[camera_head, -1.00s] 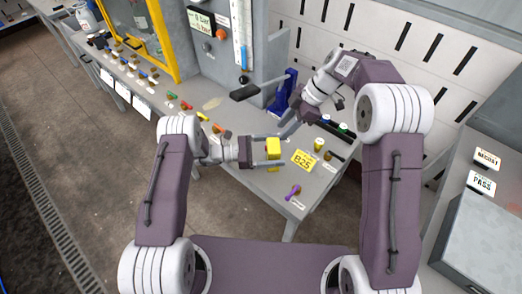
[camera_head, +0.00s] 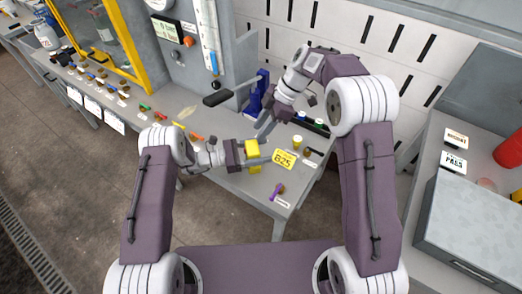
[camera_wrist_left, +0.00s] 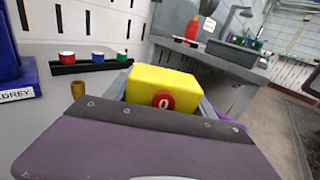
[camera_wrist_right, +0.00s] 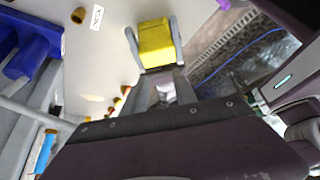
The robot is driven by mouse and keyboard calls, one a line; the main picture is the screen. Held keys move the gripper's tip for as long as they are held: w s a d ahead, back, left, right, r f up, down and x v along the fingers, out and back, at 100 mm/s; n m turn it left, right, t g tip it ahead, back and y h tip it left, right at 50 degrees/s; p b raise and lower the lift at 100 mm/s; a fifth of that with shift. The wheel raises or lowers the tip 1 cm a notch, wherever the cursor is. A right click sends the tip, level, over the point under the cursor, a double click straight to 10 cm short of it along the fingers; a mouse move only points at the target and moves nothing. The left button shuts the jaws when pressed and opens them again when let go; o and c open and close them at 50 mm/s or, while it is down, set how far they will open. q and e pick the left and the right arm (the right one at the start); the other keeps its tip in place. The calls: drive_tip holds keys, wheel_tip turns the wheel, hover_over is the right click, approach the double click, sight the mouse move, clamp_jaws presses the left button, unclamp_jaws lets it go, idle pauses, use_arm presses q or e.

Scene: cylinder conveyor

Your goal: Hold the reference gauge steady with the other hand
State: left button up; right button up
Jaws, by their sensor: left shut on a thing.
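The yellow block (camera_head: 252,149) is between the fingers of my left gripper (camera_head: 254,155), which is shut on it above the table. The block also shows in the left wrist view (camera_wrist_left: 165,83), with a red round mark reading "0" on its near face, and in the right wrist view (camera_wrist_right: 155,42). I take it to be the reference gauge. My right gripper (camera_head: 267,130) is beside and beyond the block in the head view, pointing down toward it.
A purple item (camera_head: 277,191) lies near the table's front corner. A blue stand (camera_head: 257,94) and a dark rack of colored caps (camera_head: 312,123) stand behind. Small colored cylinders line the table's left.

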clamp_jaws()
idle(1.5)
